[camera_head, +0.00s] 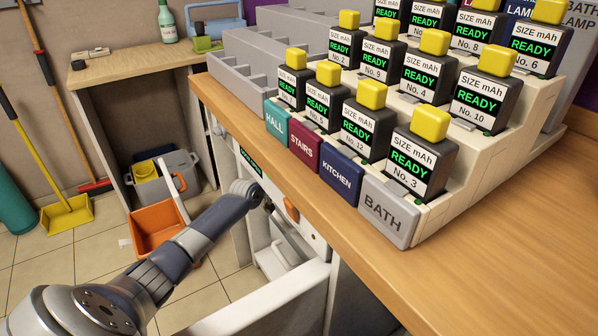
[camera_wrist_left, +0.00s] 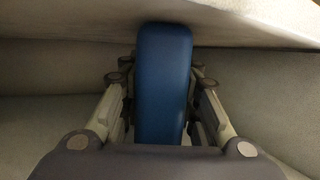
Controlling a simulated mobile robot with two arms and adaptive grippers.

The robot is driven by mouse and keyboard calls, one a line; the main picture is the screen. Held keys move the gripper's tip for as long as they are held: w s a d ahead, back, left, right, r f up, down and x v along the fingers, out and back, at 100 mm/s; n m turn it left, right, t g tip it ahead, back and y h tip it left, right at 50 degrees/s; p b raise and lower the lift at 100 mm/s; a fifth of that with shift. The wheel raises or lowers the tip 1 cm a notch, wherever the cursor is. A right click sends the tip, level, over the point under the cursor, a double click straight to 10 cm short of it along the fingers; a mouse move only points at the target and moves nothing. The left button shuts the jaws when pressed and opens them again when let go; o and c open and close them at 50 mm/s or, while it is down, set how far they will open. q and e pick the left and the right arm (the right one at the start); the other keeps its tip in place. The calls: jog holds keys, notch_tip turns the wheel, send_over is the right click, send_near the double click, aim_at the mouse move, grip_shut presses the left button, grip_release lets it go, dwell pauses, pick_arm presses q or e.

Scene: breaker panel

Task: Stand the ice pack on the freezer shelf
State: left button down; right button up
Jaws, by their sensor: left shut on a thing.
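The blue ice pack (camera_wrist_left: 163,70) shows in the left wrist view as a long rounded block between the fingers of my left gripper (camera_wrist_left: 161,90). The gripper is shut on it, one finger along each side. Its far end is close to a pale surface at the top of that view; I cannot tell whether they touch. In the head view my left arm reaches to the white freezer front below the counter, and the gripper and ice pack are hidden there. The freezer shelf cannot be made out clearly. My right gripper is not in view.
The wooden counter (camera_head: 520,225) overhangs the freezer, with a stepped rack of yellow-topped batteries on it. A white open door or panel (camera_head: 275,300) stands below. An orange bin (camera_head: 158,232) and grey bucket (camera_head: 180,172) are on the floor. Pale walls (camera_wrist_left: 40,95) enclose the gripper closely.

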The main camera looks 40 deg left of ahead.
pick_arm(q)
jog(key=c, duration=1.2)
grip_release()
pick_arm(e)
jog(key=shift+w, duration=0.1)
pick_arm(q)
jog(key=shift+s+r, duration=0.1)
jog(key=shift+s+r+p, duration=0.1)
jog(key=shift+s+p, duration=0.2)
jog(key=shift+p, duration=0.1)
jog(key=v, duration=0.1)
jog(key=p+v, duration=0.1)
jog(key=v, duration=0.1)
jog(key=shift+s+f, duration=0.25)
jog(key=shift+f, duration=0.1)
jog(key=s+p, duration=0.2)
jog(key=s, duration=0.7)
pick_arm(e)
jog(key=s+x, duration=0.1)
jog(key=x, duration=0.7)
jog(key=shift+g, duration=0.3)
pick_arm(q)
jog(key=shift+f, duration=0.15)
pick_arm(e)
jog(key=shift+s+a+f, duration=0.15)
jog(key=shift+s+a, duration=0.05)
